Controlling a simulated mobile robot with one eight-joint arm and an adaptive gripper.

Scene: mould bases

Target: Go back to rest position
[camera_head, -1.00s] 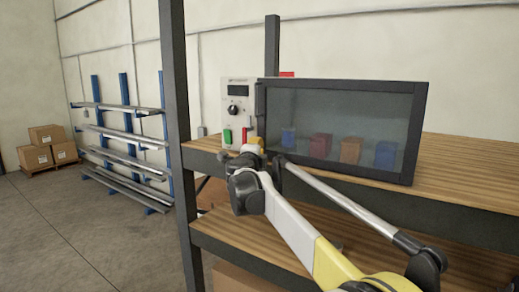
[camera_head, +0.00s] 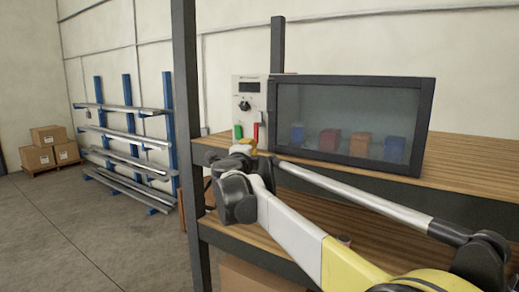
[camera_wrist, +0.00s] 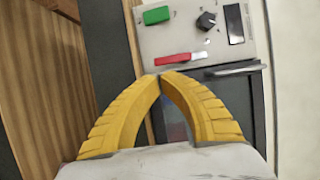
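My gripper (camera_head: 243,149) is in front of the lower part of an oven-like machine's control panel (camera_head: 242,88). In the wrist view its two yellow fingers (camera_wrist: 162,76) curve together and meet at the tips, with nothing seen between the tips. The panel also shows there, turned sideways, with a green button (camera_wrist: 157,15), a red switch (camera_wrist: 180,58), a black knob (camera_wrist: 207,20) and a dark display (camera_wrist: 234,22). The fingertips are close to the red switch; I cannot tell whether they touch it. The machine's glass door (camera_head: 345,108) looks shut.
Several coloured blocks (camera_head: 330,139) show dimly behind the glass. The machine stands on a wooden shelf (camera_head: 465,170) with a dark upright post (camera_head: 186,120) at its left. A blue rack (camera_head: 127,110) and cardboard boxes (camera_head: 38,157) stand farther left, with open floor (camera_head: 75,230) before them.

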